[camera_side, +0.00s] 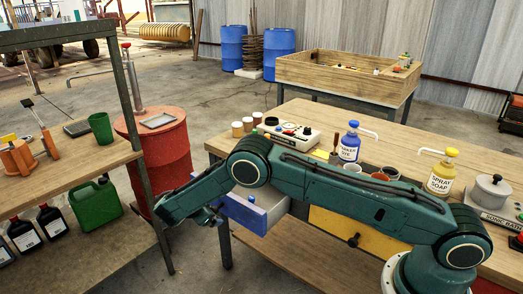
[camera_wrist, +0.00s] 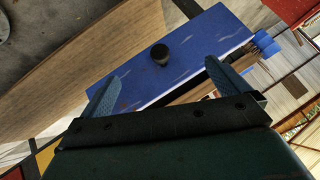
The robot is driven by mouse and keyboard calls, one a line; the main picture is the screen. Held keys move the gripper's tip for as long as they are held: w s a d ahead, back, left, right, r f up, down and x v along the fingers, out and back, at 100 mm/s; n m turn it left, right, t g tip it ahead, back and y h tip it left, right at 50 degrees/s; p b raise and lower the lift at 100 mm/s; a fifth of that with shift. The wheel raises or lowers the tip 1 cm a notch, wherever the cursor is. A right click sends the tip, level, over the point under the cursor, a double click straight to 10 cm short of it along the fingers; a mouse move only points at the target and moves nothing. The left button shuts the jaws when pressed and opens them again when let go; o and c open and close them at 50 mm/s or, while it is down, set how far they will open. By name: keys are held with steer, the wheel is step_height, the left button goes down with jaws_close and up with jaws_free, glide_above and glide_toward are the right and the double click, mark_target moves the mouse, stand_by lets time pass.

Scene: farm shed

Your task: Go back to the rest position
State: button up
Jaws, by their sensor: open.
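My gripper (camera_side: 207,218) hangs at the end of my outstretched arm, in front of and left of the blue drawer (camera_side: 238,211) in the side view. In the wrist view my gripper (camera_wrist: 163,72) is open and empty, its two fingers spread wide. The blue drawer front (camera_wrist: 200,45) fills the space beyond the fingers, with its dark round knob (camera_wrist: 160,55) between and just past the fingertips. The gripper looks apart from the knob. The blue drawer stands pulled out from the workbench (camera_side: 420,160).
The yellow drawer (camera_side: 340,228) looks closed, partly behind my arm. A red barrel (camera_side: 165,155) and a shelf with a green can (camera_side: 95,205) stand left of my gripper.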

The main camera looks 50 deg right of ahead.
stand_by(0.3)
steer(key=s+d+r+n+y, duration=0.2)
steer(key=s+r+n, duration=0.15)
steer(key=r, duration=0.85)
steer(key=s+d+r+n+y, duration=0.2)
steer(key=s+r+n, duration=0.15)
steer(key=r, duration=0.75)
steer(key=s+d+r+n+y, duration=0.2)
steer(key=s+r+n, duration=0.2)
steer(key=s+r, duration=0.75)
steer(key=s+a+f+n+t+y, duration=0.1)
steer(key=s+n, duration=0.7)
steer(key=s, duration=1.6)
steer(key=shift+s+f+n+t+y, duration=0.3)
steer(key=shift+f+n+t+y, duration=0.1)
steer(key=shift+y, duration=0.2)
steer(key=shift+a+r, duration=0.1)
